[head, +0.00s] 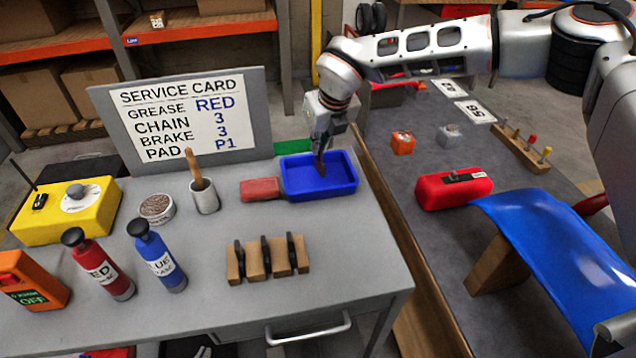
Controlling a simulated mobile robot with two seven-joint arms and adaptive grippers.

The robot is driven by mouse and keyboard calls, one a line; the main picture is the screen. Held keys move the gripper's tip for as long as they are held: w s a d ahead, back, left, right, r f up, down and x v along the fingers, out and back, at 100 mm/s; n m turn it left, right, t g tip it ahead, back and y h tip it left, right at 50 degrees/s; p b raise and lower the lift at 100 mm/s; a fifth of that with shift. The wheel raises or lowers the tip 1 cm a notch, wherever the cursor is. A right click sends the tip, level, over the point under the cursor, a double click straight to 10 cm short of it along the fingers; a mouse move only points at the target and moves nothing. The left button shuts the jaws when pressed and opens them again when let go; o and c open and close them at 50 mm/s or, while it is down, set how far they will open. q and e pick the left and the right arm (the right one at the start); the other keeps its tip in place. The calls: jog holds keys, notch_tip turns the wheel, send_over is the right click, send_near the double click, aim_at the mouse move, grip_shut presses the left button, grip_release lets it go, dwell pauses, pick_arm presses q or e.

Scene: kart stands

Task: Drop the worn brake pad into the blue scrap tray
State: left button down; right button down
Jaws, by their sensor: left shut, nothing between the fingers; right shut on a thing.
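The blue scrap tray (345,187) lies on the grey bench, right of the service card. My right gripper (319,152) points down over the tray from an arm that comes in from the right. It is shut on a small dark brownish piece, the worn brake pad (320,167), mostly hidden by the fingers. The pad is over the tray's inside; I cannot tell whether it touches the floor of the tray. My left gripper is not in view.
A wooden rack (285,268) with dark pads stands in front. A cup (204,197), a tin (157,208) and red and blue bottles stand left. The service card (182,120) stands behind.

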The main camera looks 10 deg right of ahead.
jog(key=shift+f, duration=0.35)
jog(key=c, duration=2.2)
grip_release()
jog(key=shift+o, duration=0.2)
jog(key=shift+r, duration=0.1)
jog(key=v, duration=1.2)
